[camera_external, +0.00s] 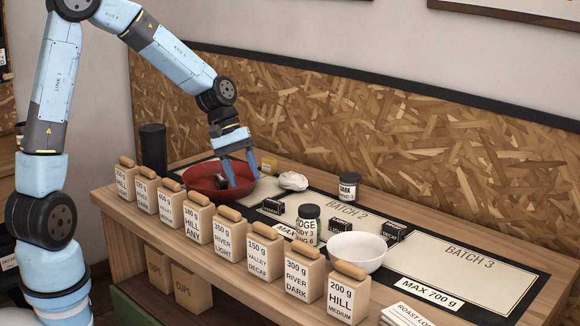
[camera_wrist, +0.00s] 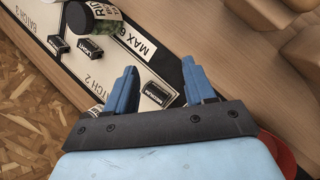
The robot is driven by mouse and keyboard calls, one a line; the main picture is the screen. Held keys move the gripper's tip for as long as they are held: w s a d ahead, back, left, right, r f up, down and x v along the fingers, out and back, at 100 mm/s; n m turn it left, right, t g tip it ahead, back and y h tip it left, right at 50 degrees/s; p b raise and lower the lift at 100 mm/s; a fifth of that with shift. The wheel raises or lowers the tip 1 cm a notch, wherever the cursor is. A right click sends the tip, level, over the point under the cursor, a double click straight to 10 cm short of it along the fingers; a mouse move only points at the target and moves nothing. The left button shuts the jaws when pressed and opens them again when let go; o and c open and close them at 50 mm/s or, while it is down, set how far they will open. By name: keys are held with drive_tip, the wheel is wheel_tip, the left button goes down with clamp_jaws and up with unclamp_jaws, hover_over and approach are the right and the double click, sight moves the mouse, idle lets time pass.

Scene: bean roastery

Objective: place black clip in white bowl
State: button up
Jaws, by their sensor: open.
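Several small black clips with white labels are in view. One black clip (camera_external: 272,207) lies on the mat right of the red bowl, and another black clip (camera_external: 392,231) lies behind the white bowl. A dark labelled piece (camera_external: 220,182) shows at the red bowl. The white bowl (camera_external: 357,252) stands upright at the front of the counter, right of the jar. My gripper (camera_external: 243,183) is open, pointing down at the red bowl's right side. In the wrist view, a black clip (camera_wrist: 157,93) appears between my open fingers (camera_wrist: 159,66), apart from them and lower.
The red bowl (camera_external: 190,180) is below and left of my gripper. A dark-lidded jar (camera_external: 308,226) stands left of the white bowl; another jar (camera_external: 348,187) and a crumpled white cloth (camera_external: 293,181) are behind. Several labelled bags (camera_external: 228,246) line the front edge. The right mat (camera_external: 470,275) is mostly clear.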

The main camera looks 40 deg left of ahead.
drive_tip(key=s+a+r+m+t+y, duration=0.1)
drive_tip(key=s+a+r+m+t, duration=0.1)
drive_tip(key=s+a+r, duration=0.3)
drive_tip(key=s+a+r+m+t+y, duration=0.1)
drive_tip(key=s+a+r, duration=0.4)
drive_tip(key=s, duration=0.7)
drive_tip(key=s+a+r+m+t+y, duration=0.2)
drive_tip(key=s+a+r+m+y, duration=0.1)
drive_tip(key=s+a+r+m, duration=0.2)
drive_tip(key=s+r, duration=0.2)
drive_tip(key=s, duration=0.1)
drive_tip(key=shift+s+t, duration=0.2)
drive_tip(key=shift+t, duration=0.1)
drive_tip(key=shift+o, duration=1.1)
drive_tip(key=shift+s+a+m, duration=0.3)
drive_tip(key=shift+s, duration=0.05)
drive_tip(key=o, duration=0.6)
drive_tip(key=shift+c, duration=0.2)
